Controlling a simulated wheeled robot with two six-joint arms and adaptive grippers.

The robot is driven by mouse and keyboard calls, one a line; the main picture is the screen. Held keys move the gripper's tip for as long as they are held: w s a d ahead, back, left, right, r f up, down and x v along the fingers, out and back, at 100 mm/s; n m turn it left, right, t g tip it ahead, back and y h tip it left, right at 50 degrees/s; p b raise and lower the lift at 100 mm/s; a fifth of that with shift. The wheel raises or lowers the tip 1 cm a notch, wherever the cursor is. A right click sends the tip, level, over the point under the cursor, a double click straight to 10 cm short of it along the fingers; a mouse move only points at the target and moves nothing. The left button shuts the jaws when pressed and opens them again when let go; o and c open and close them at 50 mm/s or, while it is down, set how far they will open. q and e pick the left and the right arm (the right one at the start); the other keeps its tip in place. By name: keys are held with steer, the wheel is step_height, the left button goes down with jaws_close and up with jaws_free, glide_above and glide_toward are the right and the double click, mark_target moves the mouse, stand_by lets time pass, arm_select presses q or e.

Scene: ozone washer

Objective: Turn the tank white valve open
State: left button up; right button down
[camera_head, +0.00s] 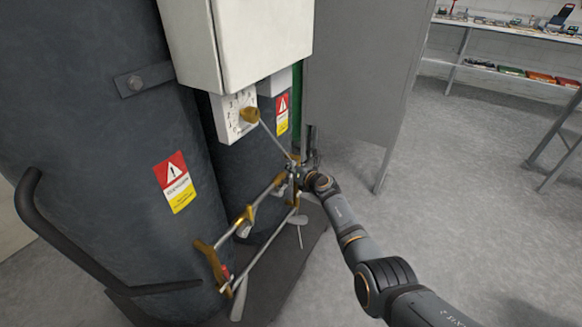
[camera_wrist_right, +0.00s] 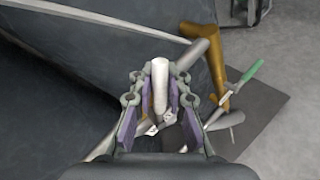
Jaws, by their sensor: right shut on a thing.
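The white valve handle (camera_wrist_right: 160,78) stands between the two finger pads of my right gripper in the right wrist view. My right gripper (camera_head: 293,172) is shut on it, beside the pipework in front of the dark tanks. In the head view the gripper hides most of this handle. The dark tank (camera_head: 150,130) with a red and yellow warning label fills the left side. My left gripper is in neither view.
A brass and steel pipe frame (camera_head: 270,237) with other pale levers runs below and left of the gripper. A white box (camera_head: 245,40) and a dial panel with a brass knob (camera_head: 250,114) are above. A grey panel (camera_head: 355,75) stands behind.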

steer(key=shift+s+d+f, duration=0.1)
steer(key=shift+f, duration=0.25)
steer(key=c, duration=1.7)
jaws_free()
steer(key=shift+c, duration=0.2)
steer(key=o, duration=0.4)
steer(key=shift+s+d+r, duration=0.1)
steer(key=shift+d+r, duration=0.05)
steer(key=shift+r, duration=0.15)
steer(key=v, duration=1.1)
steer(key=shift+s+d+r, duration=0.1)
steer(key=shift+s+d, duration=0.05)
steer(key=shift+s, duration=0.2)
